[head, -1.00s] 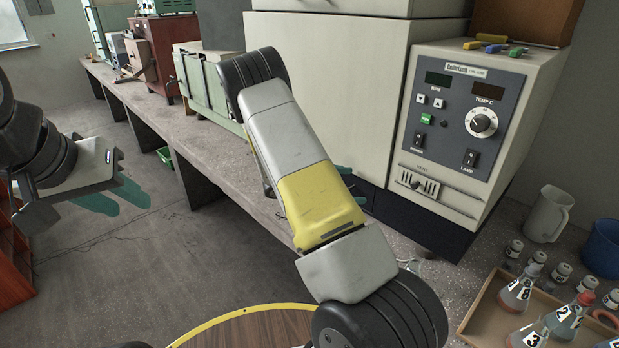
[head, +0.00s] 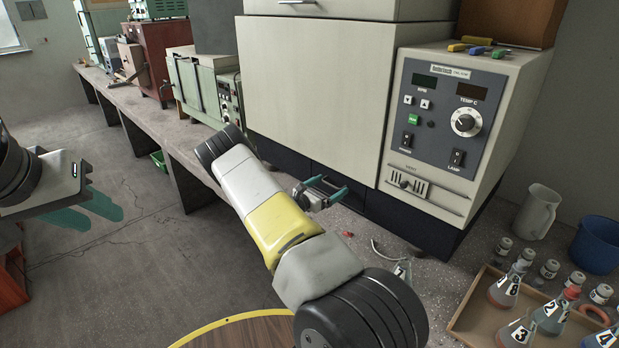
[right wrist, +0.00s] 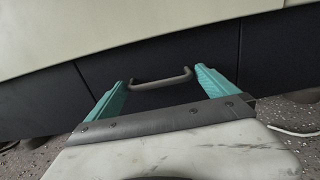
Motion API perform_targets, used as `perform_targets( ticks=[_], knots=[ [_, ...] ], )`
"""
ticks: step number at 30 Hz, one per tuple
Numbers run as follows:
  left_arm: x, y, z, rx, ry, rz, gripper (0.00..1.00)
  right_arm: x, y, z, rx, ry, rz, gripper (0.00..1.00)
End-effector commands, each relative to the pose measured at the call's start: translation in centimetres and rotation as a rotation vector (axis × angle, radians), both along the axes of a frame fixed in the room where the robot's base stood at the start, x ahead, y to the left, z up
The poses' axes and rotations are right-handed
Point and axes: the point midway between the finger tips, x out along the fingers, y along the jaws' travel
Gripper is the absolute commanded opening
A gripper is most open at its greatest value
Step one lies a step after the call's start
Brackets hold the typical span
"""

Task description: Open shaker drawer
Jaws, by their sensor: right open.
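The shaker is a large cream cabinet (head: 310,95) with a control panel (head: 447,118) and a dark base. A dark drawer front (right wrist: 135,62) with a grey bar handle (right wrist: 162,80) shows in the right wrist view. It sits flush with the panels beside it. My right gripper (head: 333,190) is at the dark base, with its teal fingers apart. In the right wrist view the handle appears between the open fingers (right wrist: 160,88), with no visible grip on it. My left gripper (head: 105,208) hangs over the floor at the left, away from the shaker.
A wooden tray (head: 478,318) with several numbered flasks stands at the front right. A white jug (head: 538,212) and a blue bucket (head: 597,244) are behind it. A green-grey box machine (head: 195,88) is left of the shaker. A cable (head: 385,252) lies on the bench.

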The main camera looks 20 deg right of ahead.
Motion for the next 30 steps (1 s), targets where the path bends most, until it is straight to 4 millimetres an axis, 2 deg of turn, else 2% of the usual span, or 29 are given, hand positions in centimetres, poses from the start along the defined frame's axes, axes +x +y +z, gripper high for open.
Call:
perform_targets(
  ticks=[3,11,23,30],
  knots=[
    [0.00,0.00,0.00,0.000,0.000,0.000,0.36,0.27,-0.63,0.01,-0.001,0.000,0.000,0.98],
    [0.00,0.00,0.00,0.000,0.000,0.000,0.36,0.32,-0.72,0.02,0.000,0.000,0.000,0.98],
    [-0.01,0.00,0.01,0.000,0.000,0.000,0.36,0.23,-0.77,0.02,0.000,0.000,-0.002,0.19],
    [-0.01,0.00,0.01,0.000,0.000,0.000,0.36,-0.09,-0.09,-0.01,0.001,0.001,-0.003,0.17]
  ],
)
